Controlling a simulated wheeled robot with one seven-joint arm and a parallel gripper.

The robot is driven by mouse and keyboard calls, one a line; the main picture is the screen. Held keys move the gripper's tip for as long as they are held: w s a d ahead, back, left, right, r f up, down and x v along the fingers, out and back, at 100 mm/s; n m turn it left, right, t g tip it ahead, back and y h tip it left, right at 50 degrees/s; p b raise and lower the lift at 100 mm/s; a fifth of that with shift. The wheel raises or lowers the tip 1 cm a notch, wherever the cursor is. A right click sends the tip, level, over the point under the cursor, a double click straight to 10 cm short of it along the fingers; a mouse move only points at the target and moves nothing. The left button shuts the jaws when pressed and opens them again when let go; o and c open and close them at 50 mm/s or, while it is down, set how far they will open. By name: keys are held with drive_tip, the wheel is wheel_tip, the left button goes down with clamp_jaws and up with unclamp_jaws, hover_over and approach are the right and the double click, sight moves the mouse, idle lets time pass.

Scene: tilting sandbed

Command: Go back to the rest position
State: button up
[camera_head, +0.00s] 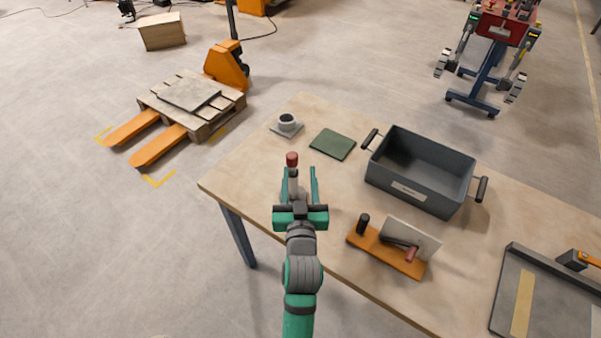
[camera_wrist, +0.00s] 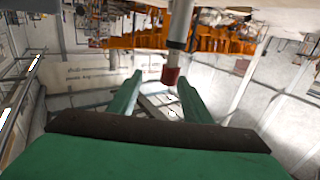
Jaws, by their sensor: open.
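My gripper (camera_head: 300,172) is open above the left part of the wooden table, its green fingers apart. A grey post with a red cap (camera_head: 292,159) shows at the fingertips in the head view. In the wrist view the red cap (camera_wrist: 170,75) and its pale shaft lie between the open fingers (camera_wrist: 160,85), with gaps on both sides. I cannot tell whether the post is between the fingers or beyond them. Its foot is hidden behind my gripper in the head view.
A grey bin (camera_head: 414,195) with black handles, a green pad (camera_head: 332,144), a cup (camera_head: 287,122) on a square base, and an orange board (camera_head: 385,252) with a post and plate stand on the table (camera_head: 470,260). A tray (camera_head: 510,290) is at right, a pallet jack (camera_head: 227,68) beyond.

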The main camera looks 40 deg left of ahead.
drive_tip(key=shift+w, duration=0.2)
drive_tip(key=s+d+f+m+t+h, duration=0.1)
drive_tip(key=s+d+f+h, duration=0.1)
drive_tip(key=s+d+f, duration=0.3)
drive_tip(key=s+d+f+m+h, duration=0.2)
drive_tip(key=d+f, duration=0.1)
drive_tip(key=d, duration=0.5)
drive_tip(key=s+d+f+m+t+h, duration=0.1)
drive_tip(key=s+d+f+h, duration=0.15)
drive_tip(key=d, duration=0.35)
drive_tip(key=s+d+m+h, duration=0.1)
drive_tip(key=s+d+h, duration=0.1)
drive_tip(key=s+d, duration=0.3)
drive_tip(key=s+d+f+m+h, duration=0.1)
drive_tip(key=s+d, duration=0.5)
drive_tip(key=s, duration=0.8)
drive_tip(key=shift+s+d+m+g+h, duration=0.15)
drive_tip(key=shift+s+m+g+h, duration=0.2)
drive_tip(key=shift+m+h, duration=0.4)
drive_tip(key=shift+w, duration=0.1)
